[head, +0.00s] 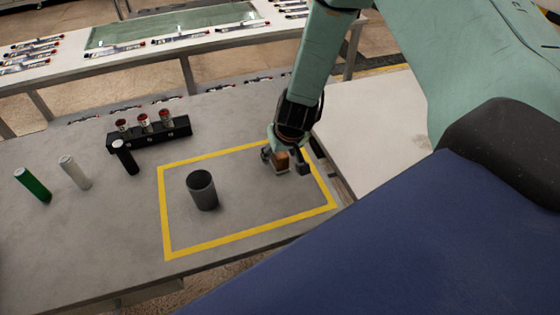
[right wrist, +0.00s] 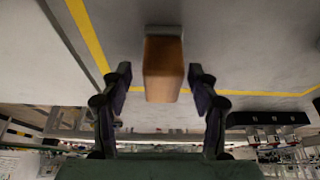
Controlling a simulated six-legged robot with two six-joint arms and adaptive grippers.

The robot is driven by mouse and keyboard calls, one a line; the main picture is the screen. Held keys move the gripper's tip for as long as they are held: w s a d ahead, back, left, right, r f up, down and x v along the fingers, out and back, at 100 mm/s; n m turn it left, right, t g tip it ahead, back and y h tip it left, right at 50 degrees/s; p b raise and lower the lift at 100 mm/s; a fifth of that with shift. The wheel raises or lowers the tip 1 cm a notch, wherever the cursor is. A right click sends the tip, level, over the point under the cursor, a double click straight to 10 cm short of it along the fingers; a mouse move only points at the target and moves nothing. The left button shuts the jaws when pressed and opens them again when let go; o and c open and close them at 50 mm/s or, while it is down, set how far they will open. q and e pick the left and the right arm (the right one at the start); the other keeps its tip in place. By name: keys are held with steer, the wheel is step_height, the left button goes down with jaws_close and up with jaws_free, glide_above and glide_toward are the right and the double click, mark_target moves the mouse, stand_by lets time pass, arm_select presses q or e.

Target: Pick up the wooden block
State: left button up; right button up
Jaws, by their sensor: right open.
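The wooden block (head: 281,160) is a small brown block inside the yellow taped rectangle, near its right side. In the right wrist view the block (right wrist: 163,68) stands between the two fingers, with a gap on each side. My right gripper (head: 284,162) is open and comes down over the block from above. It also shows in the right wrist view (right wrist: 160,92), with a dark finger on either side of the block. Part of the block is hidden by the gripper in the head view. My left gripper is not in view.
A dark cup (head: 202,190) stands inside the yellow rectangle (head: 215,243), left of the block. A black rack (head: 150,134) holds red-topped vials behind it. Green (head: 33,185), white (head: 74,172) and black (head: 125,156) cylinders stand at left. The table's right edge is close to the gripper.

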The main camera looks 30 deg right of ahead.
steer(key=shift+a+r, duration=0.2)
steer(key=shift+a, duration=0.05)
steer(key=shift+d+f, duration=0.15)
steer(key=shift+d, duration=0.1)
steer(key=c, duration=0.6)
steer(key=shift+a, duration=0.2)
steer(key=c, duration=0.4)
jaws_close()
steer(key=shift+d, duration=0.1)
steer(key=shift+r+p, duration=0.45)
steer(key=shift+r, duration=0.3)
step_height(320, 180, up, 17)
steer(key=p, duration=1.2)
